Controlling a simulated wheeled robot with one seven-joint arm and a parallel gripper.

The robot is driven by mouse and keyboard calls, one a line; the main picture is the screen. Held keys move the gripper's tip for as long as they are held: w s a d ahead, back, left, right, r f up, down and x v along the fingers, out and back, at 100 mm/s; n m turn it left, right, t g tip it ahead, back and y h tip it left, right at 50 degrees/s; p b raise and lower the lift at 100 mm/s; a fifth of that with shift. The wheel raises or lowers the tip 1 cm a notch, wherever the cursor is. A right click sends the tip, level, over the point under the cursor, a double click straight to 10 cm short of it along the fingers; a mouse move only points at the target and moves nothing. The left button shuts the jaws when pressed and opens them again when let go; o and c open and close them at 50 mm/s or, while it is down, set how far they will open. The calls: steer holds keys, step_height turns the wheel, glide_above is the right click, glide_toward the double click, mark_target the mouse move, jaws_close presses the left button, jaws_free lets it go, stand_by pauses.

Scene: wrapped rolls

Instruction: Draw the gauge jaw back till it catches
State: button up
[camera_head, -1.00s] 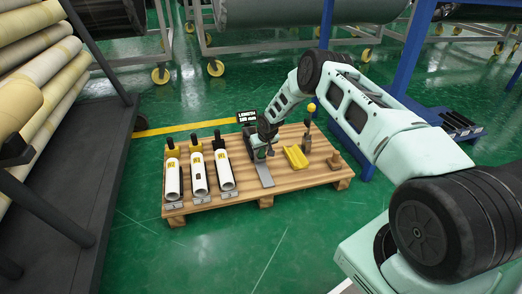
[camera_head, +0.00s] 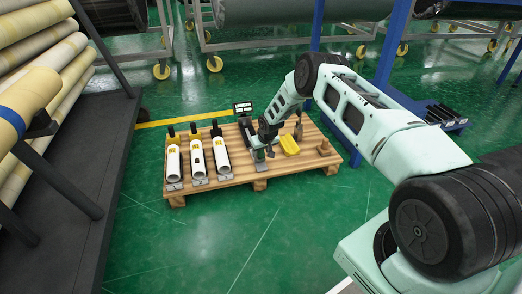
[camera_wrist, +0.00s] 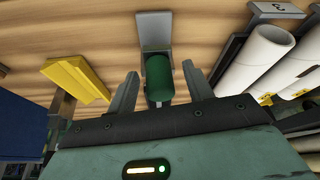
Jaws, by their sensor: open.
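The gauge stands on a wooden pallet (camera_head: 225,188), with a dark display (camera_head: 243,108) at its back; I cannot read the display. Its grey plate shows in the wrist view (camera_wrist: 154,28), with a dark green cylinder (camera_wrist: 158,78) in front of it. I cannot tell which part is the jaw or whether it is caught. My gripper (camera_wrist: 159,76) is open, one finger on each side of the green cylinder, with visible gaps. In the head view my gripper (camera_head: 268,148) is low over the gauge and hides part of it.
Several white rolls (camera_head: 197,158) lie in holders left of the gauge. A yellow block (camera_head: 289,145) and a small wooden piece (camera_head: 325,147) sit to its right. A dark rack (camera_head: 75,180) of long rolls stands at the left. The green floor in front is clear.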

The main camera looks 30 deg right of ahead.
steer(key=shift+r, duration=0.1)
steer(key=shift+r, duration=0.25)
steer(key=p+v, duration=0.8)
steer(key=v, duration=0.8)
steer(key=shift+s+r, duration=0.25)
steer(key=shift+r, duration=0.1)
steer(key=s+a+r+n+g+y, duration=0.1)
steer(key=s+a+r, duration=0.3)
steer(key=a+r, duration=0.35)
steer(key=s+a+r+n, duration=0.2)
steer(key=s+a+r, duration=0.35)
steer(key=a, duration=0.35)
steer(key=s+a+r+n+g+y, duration=0.1)
steer(key=s+a+r, duration=0.3)
steer(key=a+r, duration=0.4)
steer(key=s+a+r+n+g, duration=0.1)
steer(key=s+a+r+n, duration=0.15)
steer(key=s, duration=0.75)
steer(key=s+a+r+n+g+h, duration=0.1)
steer(key=s+a+r, duration=0.15)
steer(key=s, duration=0.75)
steer(key=s+a+r+n, duration=0.1)
steer(key=s+a+r, duration=0.15)
steer(key=s, duration=0.75)
step_height(320, 180, up, 38)
steer(key=p, duration=3.8)
steer(key=shift+d, duration=0.3)
